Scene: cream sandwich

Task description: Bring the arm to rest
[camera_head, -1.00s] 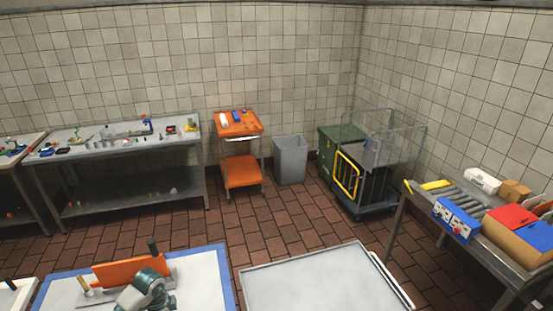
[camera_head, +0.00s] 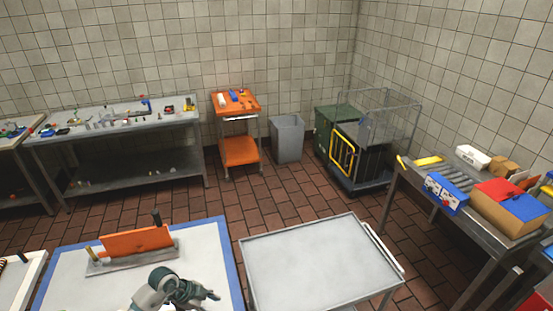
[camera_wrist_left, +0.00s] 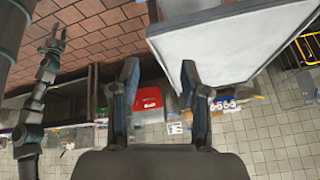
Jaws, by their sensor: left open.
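My left gripper (camera_head: 213,297) shows at the bottom of the head view, over the white board with the blue border. It points to the right. In the left wrist view, my left gripper (camera_wrist_left: 160,74) has its two dark fingers spread wide with nothing between them. My right arm shows at the left of the left wrist view, with its small gripper (camera_wrist_left: 57,34) in the air. Its fingers look parted and hold nothing that I can see. The right arm is not in the head view.
The blue-bordered white board (camera_head: 215,260) bears a grey base with an orange panel (camera_head: 138,242). A bare grey tray table (camera_head: 320,262) stands to its right. A conveyor table with boxes (camera_head: 510,210) is at far right. Brick floor (camera_head: 290,200) lies open beyond.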

